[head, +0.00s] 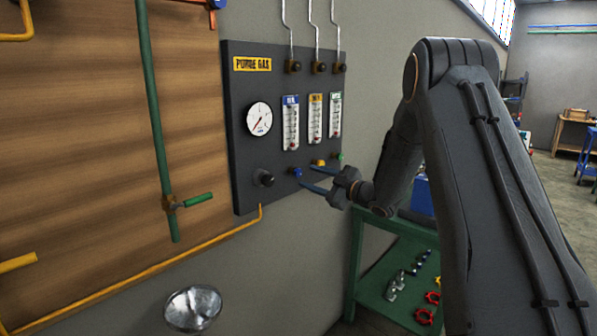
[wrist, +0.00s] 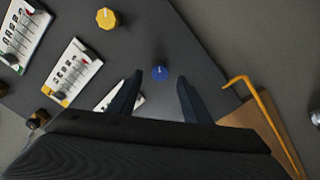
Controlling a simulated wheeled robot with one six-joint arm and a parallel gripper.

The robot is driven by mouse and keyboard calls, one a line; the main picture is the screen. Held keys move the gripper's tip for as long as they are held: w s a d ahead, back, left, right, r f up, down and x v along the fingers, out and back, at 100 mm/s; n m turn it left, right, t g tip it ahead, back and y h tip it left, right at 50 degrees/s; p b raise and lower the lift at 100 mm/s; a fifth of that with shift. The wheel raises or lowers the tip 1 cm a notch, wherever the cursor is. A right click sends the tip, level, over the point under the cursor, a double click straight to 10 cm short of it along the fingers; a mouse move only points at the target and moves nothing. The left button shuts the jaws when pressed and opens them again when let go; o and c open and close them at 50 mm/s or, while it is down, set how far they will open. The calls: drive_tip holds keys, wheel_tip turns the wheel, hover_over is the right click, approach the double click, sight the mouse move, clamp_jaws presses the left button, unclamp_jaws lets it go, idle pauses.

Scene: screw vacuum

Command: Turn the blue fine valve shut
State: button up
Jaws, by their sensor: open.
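The blue fine valve (head: 296,172) is a small round knob low on the dark panel, below the blue-labelled flow tube. In the wrist view the blue knob (wrist: 160,72) shows a small pale mark and sits between the two fingertips, with a gap on each side. My gripper (head: 305,176) is open, its fingers pointing at the panel and their tips close to the knob. The gripper (wrist: 159,79) holds nothing. I cannot tell whether the tips reach past the knob's front face.
A yellow knob (head: 319,163) and a green knob (head: 339,156) are right of the blue one. A black knob (head: 263,178) and a gauge (head: 259,118) are to its left. A green table (head: 352,262) with red handwheels (head: 424,316) stands below my arm.

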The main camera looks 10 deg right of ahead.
sight(300, 174)
drive_tip(key=p+x, duration=0.1)
drive_tip(key=x, duration=0.5)
drive_tip(key=shift+w+a+p, duration=0.15)
drive_tip(key=shift+p, duration=0.25)
drive_tip(key=c, duration=1)
drive_tip(key=shift+c, duration=0.2)
